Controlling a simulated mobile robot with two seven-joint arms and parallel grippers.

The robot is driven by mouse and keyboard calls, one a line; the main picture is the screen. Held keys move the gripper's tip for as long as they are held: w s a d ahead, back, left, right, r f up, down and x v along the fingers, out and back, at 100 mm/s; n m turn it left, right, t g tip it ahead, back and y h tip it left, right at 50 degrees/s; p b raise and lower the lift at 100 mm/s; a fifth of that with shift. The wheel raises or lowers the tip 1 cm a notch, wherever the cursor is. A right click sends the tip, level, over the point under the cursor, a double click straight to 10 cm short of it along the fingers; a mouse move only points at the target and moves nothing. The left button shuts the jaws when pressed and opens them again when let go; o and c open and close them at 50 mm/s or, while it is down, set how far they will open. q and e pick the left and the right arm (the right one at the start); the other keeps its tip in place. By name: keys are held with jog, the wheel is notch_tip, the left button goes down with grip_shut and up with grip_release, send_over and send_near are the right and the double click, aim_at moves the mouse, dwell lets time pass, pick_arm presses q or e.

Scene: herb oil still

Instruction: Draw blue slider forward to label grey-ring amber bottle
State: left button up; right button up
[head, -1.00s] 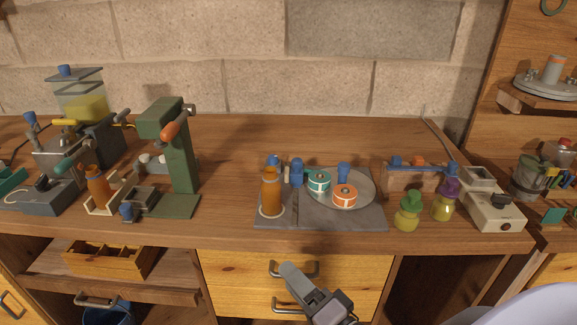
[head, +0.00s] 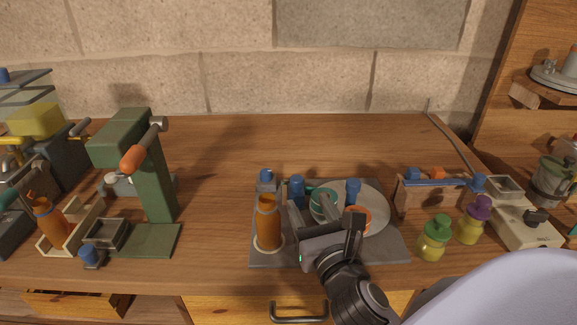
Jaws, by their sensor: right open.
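An amber bottle (head: 267,215) stands upright at the left of a grey plate (head: 262,258), with a pale grey ring around its base. A blue slider knob (head: 297,184) is behind and right of the bottle, at the far end of a slot in the plate. My right gripper (head: 310,203) is open over the plate, its fingers pointing away from me toward the knob. The knob's lower part and the slot are partly hidden by the gripper. Whether a finger touches the knob I cannot tell. My left gripper is not in view.
A round disc (head: 378,215) with a teal roll (head: 324,200) and an orange roll (head: 358,218) lies right of my gripper. Other blue knobs (head: 265,174) (head: 353,187) stand nearby. Green-capped (head: 434,238) and purple-capped (head: 474,221) jars stand right. A green press (head: 158,180) stands left.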

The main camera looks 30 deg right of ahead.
aim_at(299, 186)
jog(key=shift+w+d, duration=0.15)
jog(key=shift+w, duration=0.4)
jog(key=shift+w+d+r, duration=0.15)
jog(key=shift+w, duration=0.4)
pick_arm(q)
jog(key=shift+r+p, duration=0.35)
jog(key=shift+p, duration=0.2)
pick_arm(e)
jog(key=shift+x, duration=2.75)
